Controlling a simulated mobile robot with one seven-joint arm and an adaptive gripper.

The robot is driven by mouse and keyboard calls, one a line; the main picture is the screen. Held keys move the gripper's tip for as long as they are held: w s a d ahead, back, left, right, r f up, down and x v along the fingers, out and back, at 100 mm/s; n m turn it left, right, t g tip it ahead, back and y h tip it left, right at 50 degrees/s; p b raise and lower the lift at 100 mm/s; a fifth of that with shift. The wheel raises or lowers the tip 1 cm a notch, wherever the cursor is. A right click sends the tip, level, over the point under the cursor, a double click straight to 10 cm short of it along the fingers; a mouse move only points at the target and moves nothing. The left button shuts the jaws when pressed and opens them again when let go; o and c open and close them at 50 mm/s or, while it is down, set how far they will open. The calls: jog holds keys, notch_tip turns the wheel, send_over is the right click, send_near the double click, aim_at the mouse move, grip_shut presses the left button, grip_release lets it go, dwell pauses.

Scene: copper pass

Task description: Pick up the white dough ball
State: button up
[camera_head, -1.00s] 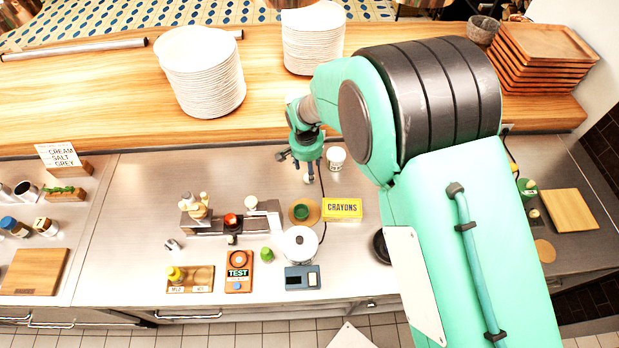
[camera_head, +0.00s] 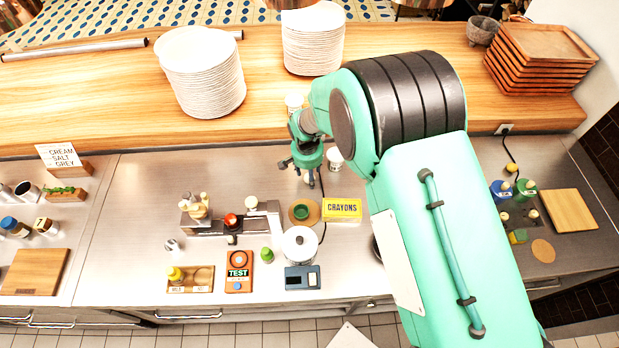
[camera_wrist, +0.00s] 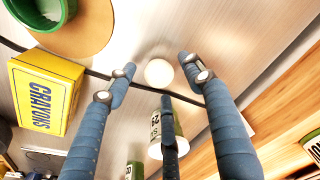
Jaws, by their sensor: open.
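The white dough ball (camera_wrist: 158,72) lies on the steel counter, in the middle top of the wrist view. My gripper (camera_wrist: 160,88) is open, with its blue fingers around the ball: one to the left, one to the right and one on the near side. A gap shows between the ball and the left and right fingertips. In the head view my gripper (camera_head: 310,180) points down over the counter, left of a white cup (camera_head: 334,160). The ball is mostly hidden by the fingers there.
The yellow crayons box (camera_wrist: 45,92) and a round board (camera_wrist: 98,35) with a green bowl (camera_wrist: 45,12) lie left of the fingers. A dark cable crosses beside the ball. A printed cup (camera_wrist: 157,146) stands close behind the near finger. The wooden ledge (camera_head: 130,105) is behind.

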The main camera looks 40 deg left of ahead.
jog(key=shift+f, duration=0.6)
jog(key=c, duration=1.2)
